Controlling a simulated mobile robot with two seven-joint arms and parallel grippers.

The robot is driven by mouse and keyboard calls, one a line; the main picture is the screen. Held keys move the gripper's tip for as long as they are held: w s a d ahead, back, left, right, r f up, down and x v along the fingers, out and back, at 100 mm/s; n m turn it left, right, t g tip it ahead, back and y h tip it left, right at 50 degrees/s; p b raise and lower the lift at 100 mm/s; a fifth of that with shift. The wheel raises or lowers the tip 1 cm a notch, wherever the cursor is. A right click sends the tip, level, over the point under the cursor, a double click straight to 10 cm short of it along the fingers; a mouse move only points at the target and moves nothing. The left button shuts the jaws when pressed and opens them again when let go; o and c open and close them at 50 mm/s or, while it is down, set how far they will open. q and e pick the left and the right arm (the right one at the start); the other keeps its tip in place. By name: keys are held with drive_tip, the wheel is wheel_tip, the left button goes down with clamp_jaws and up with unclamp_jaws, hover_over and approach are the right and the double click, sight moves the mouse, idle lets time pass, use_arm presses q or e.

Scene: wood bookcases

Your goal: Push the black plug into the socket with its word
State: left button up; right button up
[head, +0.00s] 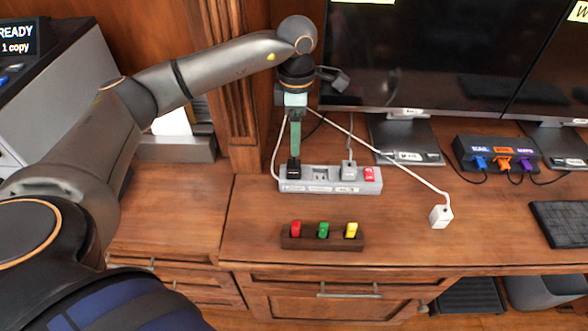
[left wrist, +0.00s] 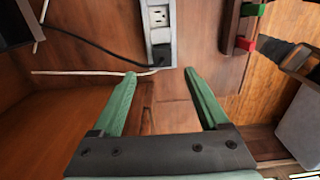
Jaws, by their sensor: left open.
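The black plug (head: 294,169) stands upright at the left end of the grey power strip (head: 325,188) on the desk. In the left wrist view the black plug (left wrist: 160,54) is at the near end of the strip (left wrist: 152,33), with its black cord running off left. I cannot tell how deep it sits in its socket. The words on the strip's front label are too small to read. My left gripper (head: 294,152) points down just above the plug. In the left wrist view its green fingers (left wrist: 160,72) are open and empty, spread around the plug's line. My right gripper is out of view.
A grey plug (head: 348,170) and a red switch (head: 371,173) are on the strip's right part. A white plug (head: 440,216) lies on the desk. A wooden block (head: 322,244) holds red, green and yellow pieces. Monitors (head: 410,60) and a black hub (head: 497,155) stand behind.

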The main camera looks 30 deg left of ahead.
sight(294, 164)
use_arm(q)
wheel_tip(294, 164, down, 4)
drive_tip(key=shift+r, duration=0.1)
drive_tip(key=f, duration=0.5)
drive_tip(key=shift+s+a+f, duration=0.1)
drive_tip(key=shift+s+f, duration=0.15)
drive_tip(key=shift+f, duration=0.05)
clamp_jaws()
idle(0.3)
